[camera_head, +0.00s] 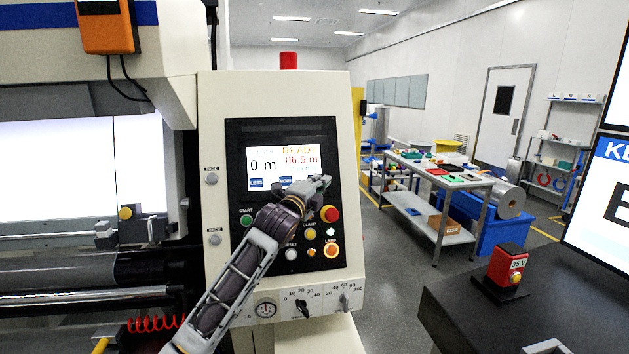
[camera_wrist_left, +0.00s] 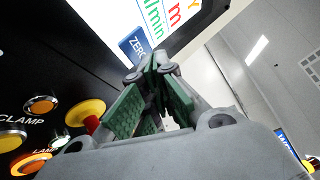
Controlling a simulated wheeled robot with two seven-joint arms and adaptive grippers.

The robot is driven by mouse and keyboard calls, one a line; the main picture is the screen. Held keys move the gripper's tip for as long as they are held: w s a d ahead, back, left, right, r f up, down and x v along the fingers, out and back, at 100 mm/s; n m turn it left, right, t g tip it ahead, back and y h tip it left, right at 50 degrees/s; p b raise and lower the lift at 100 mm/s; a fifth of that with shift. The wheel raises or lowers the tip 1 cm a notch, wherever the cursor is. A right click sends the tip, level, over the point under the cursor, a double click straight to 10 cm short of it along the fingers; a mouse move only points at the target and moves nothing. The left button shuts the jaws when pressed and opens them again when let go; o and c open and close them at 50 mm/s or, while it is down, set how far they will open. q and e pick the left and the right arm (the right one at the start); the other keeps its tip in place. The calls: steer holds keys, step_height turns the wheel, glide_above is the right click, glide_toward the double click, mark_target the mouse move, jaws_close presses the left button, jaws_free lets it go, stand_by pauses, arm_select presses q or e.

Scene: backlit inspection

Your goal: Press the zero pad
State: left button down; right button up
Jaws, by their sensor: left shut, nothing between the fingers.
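The zero pad (camera_wrist_left: 137,42) is a blue pad lettered ZERO at the lower edge of a lit screen in the left wrist view. In the head view this screen (camera_head: 265,160) is on the cream control cabinet, and my left gripper hides the zero pad. My left gripper (camera_head: 322,184) is in front of the screen's lower right corner. It also shows in the left wrist view (camera_wrist_left: 158,70), where its green-padded fingers meet at the tips, empty, just below the zero pad. I cannot tell whether they touch it.
Blue pads lettered LESS (camera_head: 256,183) and MORE (camera_head: 286,182) sit left of my gripper. A red button (camera_head: 330,214), a clamp button (camera_head: 310,234), a lamp button (camera_head: 331,250) and a green start button (camera_head: 246,220) are below the screen.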

arm_select(q)
steer(key=shift+w+f, duration=0.1)
steer(key=shift+w, duration=0.25)
stand_by(0.5)
steer(key=shift+w+a+f+p, duration=0.15)
steer(key=shift+w+p, duration=0.2)
stand_by(0.6)
steer(key=shift+s, duration=0.2)
stand_by(0.3)
steer(key=shift+s+r+p, duration=0.3)
steer(key=shift+s+p, duration=0.05)
steer(key=shift+s, duration=0.2)
